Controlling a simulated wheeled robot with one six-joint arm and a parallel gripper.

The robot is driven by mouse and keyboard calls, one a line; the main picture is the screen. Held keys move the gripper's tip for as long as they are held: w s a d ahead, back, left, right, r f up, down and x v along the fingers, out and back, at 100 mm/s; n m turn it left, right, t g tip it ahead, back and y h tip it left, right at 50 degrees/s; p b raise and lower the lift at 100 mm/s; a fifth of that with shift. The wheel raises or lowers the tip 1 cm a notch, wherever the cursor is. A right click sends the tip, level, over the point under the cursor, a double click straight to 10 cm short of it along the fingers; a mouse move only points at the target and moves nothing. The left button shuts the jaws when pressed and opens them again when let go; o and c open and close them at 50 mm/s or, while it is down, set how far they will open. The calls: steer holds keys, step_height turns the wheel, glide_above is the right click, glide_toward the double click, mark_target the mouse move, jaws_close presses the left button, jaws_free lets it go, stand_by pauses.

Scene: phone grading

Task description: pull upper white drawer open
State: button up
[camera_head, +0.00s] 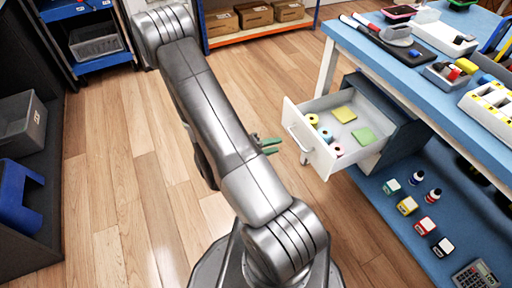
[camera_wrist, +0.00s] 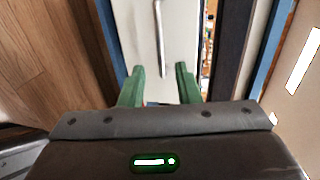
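The white drawer (camera_head: 321,157) under the blue-topped workbench stands pulled out, with yellow and green pads and several small rolls inside. Its bar handle (camera_head: 298,141) is on the front panel. My gripper (camera_head: 276,146) is just left of the handle, apart from it. In the wrist view, the green fingers of my gripper (camera_wrist: 160,70) are spread with nothing between them. The handle (camera_wrist: 159,38) shows beyond the fingertips, roughly in line with the gap, against the white front panel (camera_wrist: 178,45). No second white drawer can be made out.
The workbench top (camera_head: 358,43) holds phones, trays and tools. Bottles and small boxes stand on its blue lower shelf (camera_head: 385,215), with a calculator (camera_head: 476,275). A dark shelf with bins (camera_head: 20,125) is at left. The wooden floor left of the drawer is clear.

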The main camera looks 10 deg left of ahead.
steer(key=shift+p+v, duration=0.6)
steer(key=shift+v, duration=2.25)
steer(key=shift+d, duration=0.1)
steer(key=b+x, duration=0.3)
steer(key=x, duration=1)
steer(key=shift+s, duration=0.1)
